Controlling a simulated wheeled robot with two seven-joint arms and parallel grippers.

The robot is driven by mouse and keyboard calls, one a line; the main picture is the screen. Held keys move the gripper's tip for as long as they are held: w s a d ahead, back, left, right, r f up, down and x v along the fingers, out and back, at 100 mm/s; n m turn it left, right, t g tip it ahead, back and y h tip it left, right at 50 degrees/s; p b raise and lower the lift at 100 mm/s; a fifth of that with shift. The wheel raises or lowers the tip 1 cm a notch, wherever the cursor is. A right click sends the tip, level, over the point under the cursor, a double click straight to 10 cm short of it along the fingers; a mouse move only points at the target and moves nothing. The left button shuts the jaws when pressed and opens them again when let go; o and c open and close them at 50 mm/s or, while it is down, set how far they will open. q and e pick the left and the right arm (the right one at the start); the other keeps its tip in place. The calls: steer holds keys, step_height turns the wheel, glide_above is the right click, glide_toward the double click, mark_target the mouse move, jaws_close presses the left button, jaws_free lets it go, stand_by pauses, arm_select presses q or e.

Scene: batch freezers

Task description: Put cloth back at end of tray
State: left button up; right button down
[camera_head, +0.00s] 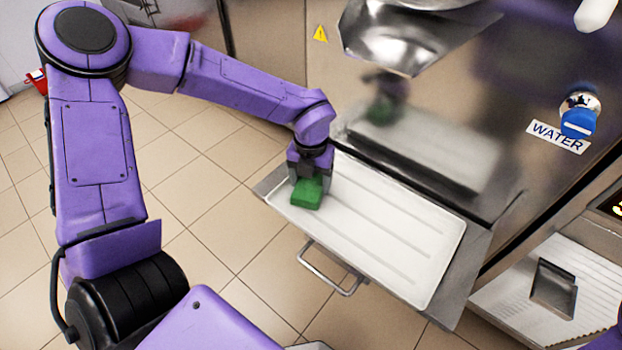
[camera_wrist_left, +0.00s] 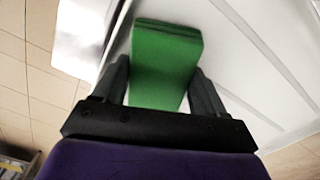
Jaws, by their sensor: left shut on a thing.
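A green folded cloth (camera_head: 307,194) is at the left end of the white tray (camera_head: 400,240) in the head view. My left gripper (camera_head: 310,178) is above that end of the tray, pointing down, and is shut on the cloth. In the left wrist view the cloth (camera_wrist_left: 165,65) sits between the two dark fingers of the gripper (camera_wrist_left: 163,85), with the white tray (camera_wrist_left: 235,60) behind it. I cannot tell whether the cloth touches the tray surface. My right gripper is not in view.
The tray rests on a metal shelf with a handle (camera_head: 330,270) at its front. A steel freezer front (camera_head: 440,110) with a metal chute (camera_head: 400,35) stands behind it. A blue knob (camera_head: 578,122) is above a WATER label (camera_head: 558,137). The rest of the tray is empty.

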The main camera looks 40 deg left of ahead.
mark_target(311, 181)
arm_select(q)
steer(key=o, duration=0.7)
steer(key=shift+f, duration=0.1)
steer(key=shift+c, duration=0.2)
step_height(311, 181, up, 12)
steer(key=p, duration=0.3)
steer(key=shift+r, duration=0.2)
